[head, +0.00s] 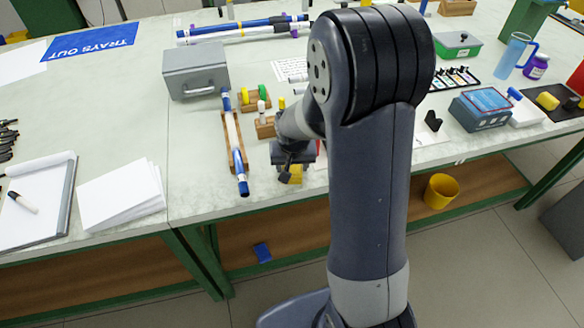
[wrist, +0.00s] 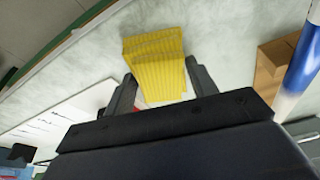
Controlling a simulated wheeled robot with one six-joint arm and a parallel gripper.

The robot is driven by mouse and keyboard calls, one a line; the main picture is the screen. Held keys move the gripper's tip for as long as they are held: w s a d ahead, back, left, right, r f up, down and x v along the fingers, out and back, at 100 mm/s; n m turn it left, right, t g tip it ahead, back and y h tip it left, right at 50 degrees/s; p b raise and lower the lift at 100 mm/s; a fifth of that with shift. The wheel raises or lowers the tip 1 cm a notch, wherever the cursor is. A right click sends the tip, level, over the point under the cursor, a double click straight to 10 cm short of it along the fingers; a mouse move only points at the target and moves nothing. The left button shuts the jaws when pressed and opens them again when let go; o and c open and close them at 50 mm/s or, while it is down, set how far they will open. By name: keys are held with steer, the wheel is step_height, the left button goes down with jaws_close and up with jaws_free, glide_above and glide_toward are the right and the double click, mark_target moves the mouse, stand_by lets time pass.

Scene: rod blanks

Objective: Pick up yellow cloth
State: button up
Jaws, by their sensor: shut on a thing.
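The yellow cloth (wrist: 155,48) is ribbed and folded in layers, and shows between and beyond my fingertips in the wrist view. My gripper (wrist: 160,74) is shut on it, with one dark finger on each side. In the head view a small part of the yellow cloth (head: 296,175) shows at my gripper (head: 288,166), near the front edge of the bench. My wrist and arm hide the rest of it there. I cannot tell whether the cloth is touching the bench top.
Left of my gripper is a wooden rack (head: 227,150) with a blue and white rod (head: 236,145) over it. Small wooden blocks (head: 265,128) with pegs stand just behind. A grey metal box (head: 196,70) is farther back. A yellow bin (head: 441,191) is below the bench.

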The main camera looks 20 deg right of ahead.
steer(key=shift+r, duration=0.1)
step_height(320, 180, up, 10)
stand_by(0.4)
